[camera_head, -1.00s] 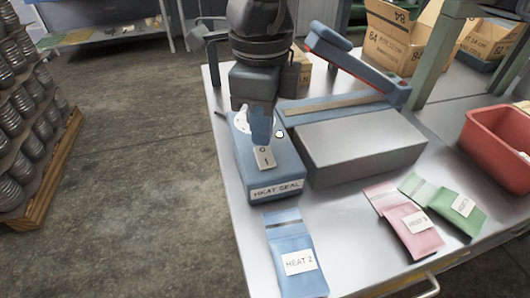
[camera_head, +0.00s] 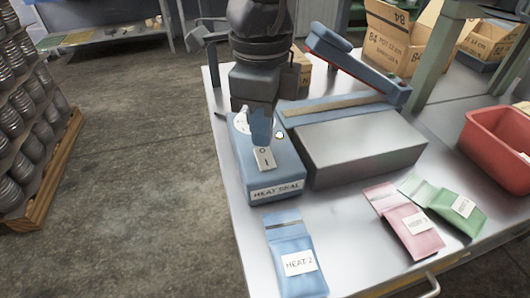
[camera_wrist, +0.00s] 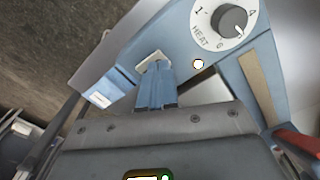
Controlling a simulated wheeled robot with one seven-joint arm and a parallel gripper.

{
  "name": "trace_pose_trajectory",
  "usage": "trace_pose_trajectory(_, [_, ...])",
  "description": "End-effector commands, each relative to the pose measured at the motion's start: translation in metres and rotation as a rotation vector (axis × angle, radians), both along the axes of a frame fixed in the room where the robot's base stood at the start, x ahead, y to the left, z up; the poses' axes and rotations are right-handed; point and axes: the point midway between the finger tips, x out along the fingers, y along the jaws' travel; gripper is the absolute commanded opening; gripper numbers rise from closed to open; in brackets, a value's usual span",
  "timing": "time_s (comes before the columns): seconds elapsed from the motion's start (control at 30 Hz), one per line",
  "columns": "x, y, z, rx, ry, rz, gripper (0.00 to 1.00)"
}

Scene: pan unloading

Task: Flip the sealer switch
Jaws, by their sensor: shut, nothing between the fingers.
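The blue heat sealer box (camera_head: 270,180) stands on the metal table, with a HEAT SEAL label on its front. Its switch plate (camera_head: 265,160), marked O and I, is on the top. My gripper (camera_head: 261,138) is shut and empty, pointing down right at the O end of the plate. In the wrist view the blue fingers (camera_wrist: 155,72) reach the pale switch plate (camera_wrist: 150,58) and cover part of it. The switch lever itself is hidden, and contact cannot be told. The heat dial (camera_wrist: 232,20) and a small lit lamp (camera_wrist: 198,64) are beside the fingers.
The sealer's long blue arm (camera_head: 355,65) is raised behind a grey block (camera_head: 360,145). Blue (camera_head: 297,265), pink (camera_head: 412,225) and green (camera_head: 455,202) pouches lie in front. A red bin (camera_head: 500,140) is at right, cartons (camera_head: 400,40) behind.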

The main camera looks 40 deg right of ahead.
Motion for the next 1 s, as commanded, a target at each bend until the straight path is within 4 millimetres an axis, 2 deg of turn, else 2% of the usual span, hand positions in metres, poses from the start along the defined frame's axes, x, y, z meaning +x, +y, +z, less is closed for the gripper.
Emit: trace_pose_trajectory(1.0, [0.0000,0.0000,-0.0051,0.000,0.000,0.000,0.00])
